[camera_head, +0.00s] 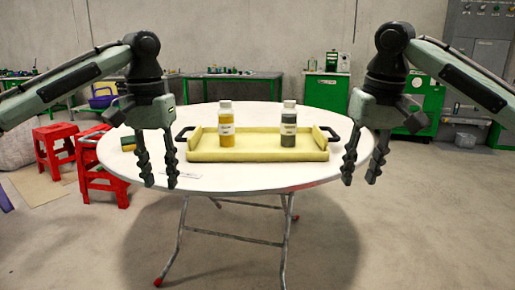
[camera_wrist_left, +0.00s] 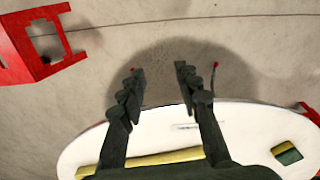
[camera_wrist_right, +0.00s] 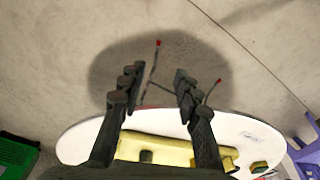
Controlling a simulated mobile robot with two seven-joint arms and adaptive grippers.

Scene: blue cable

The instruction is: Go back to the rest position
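My left gripper (camera_head: 158,182) hangs fingers down at the left side of the round white table, open and empty. In the left wrist view its two fingers (camera_wrist_left: 158,80) are apart with only floor between them. My right gripper (camera_head: 362,180) hangs fingers down at the table's right side, also open and empty. Its fingers (camera_wrist_right: 156,82) stand apart in the right wrist view. Both grippers are clear of the yellow tray (camera_head: 258,155) with dark handles, which sits in the middle of the table. No blue cable can be made out.
Two bottles, one with yellow contents (camera_head: 226,128) and one with dark grey contents (camera_head: 288,128), stand upright on the tray. A green and yellow sponge-like block (camera_wrist_left: 287,153) lies on the white table (camera_head: 240,182). Red stools (camera_head: 100,170) stand at left. Green workbenches line the back wall.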

